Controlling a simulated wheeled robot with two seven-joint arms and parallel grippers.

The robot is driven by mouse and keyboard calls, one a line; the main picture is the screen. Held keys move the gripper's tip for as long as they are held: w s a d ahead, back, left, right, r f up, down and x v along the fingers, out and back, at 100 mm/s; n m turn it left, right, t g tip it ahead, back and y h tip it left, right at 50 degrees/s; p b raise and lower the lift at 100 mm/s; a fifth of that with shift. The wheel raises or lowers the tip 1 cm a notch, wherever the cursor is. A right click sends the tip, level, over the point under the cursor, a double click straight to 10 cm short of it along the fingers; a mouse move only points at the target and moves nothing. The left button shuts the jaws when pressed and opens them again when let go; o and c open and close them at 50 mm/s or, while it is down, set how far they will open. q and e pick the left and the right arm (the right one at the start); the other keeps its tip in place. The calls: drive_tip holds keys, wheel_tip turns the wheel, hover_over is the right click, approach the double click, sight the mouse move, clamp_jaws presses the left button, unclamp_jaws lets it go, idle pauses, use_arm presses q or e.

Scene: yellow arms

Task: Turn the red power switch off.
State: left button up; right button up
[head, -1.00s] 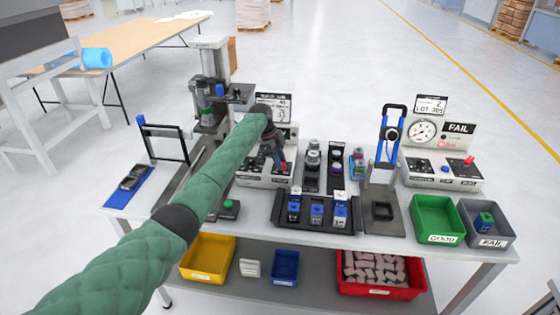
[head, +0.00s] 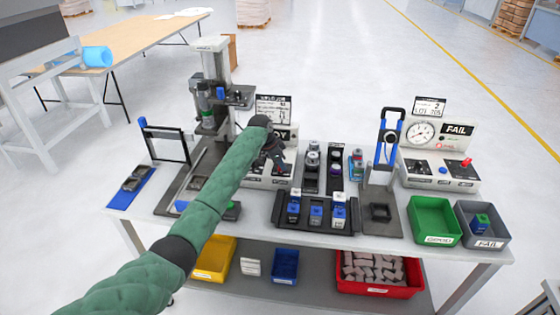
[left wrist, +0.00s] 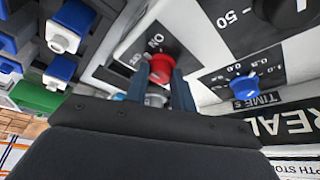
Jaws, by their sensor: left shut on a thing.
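The red power switch (left wrist: 162,68) shows in the left wrist view on a light panel, beside a label that reads ON. My left gripper (left wrist: 159,84) has a finger on each side of the switch and is shut on it. In the head view my left gripper (head: 276,160) is at the front of the control box (head: 254,182), and its wrist and fingers hide the switch there. My right gripper is not in view.
A blue dial (left wrist: 244,88) sits beside the switch on the panel. The drill press (head: 215,85) stands left of the box. A black rack with blue-and-white parts (head: 316,212) lies to the right. Green (head: 434,240) and grey (head: 490,241) bins are at the right end.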

use_arm(q)
drive_tip(key=shift+s+r+n+t+p, duration=0.15)
drive_tip(key=shift+n+t+p, duration=0.25)
drive_tip(key=shift+n, duration=0.6)
drive_tip(key=n+t+y+p, duration=0.1)
drive_tip(key=n+p, duration=0.1)
drive_tip(key=n, duration=0.2)
drive_tip(key=shift+d, duration=0.15)
drive_tip(key=shift+s+n+t+y+p, duration=0.1)
drive_tip(key=shift+n+t+y+p, duration=0.5)
drive_tip(key=shift+n, duration=1)
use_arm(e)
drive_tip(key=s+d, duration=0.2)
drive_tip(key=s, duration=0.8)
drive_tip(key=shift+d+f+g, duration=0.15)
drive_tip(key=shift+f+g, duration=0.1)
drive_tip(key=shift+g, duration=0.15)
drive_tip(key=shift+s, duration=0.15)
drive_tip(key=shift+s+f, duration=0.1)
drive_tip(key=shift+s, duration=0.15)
use_arm(q)
drive_tip(key=o, duration=1)
drive_tip(key=shift+g, duration=0.3)
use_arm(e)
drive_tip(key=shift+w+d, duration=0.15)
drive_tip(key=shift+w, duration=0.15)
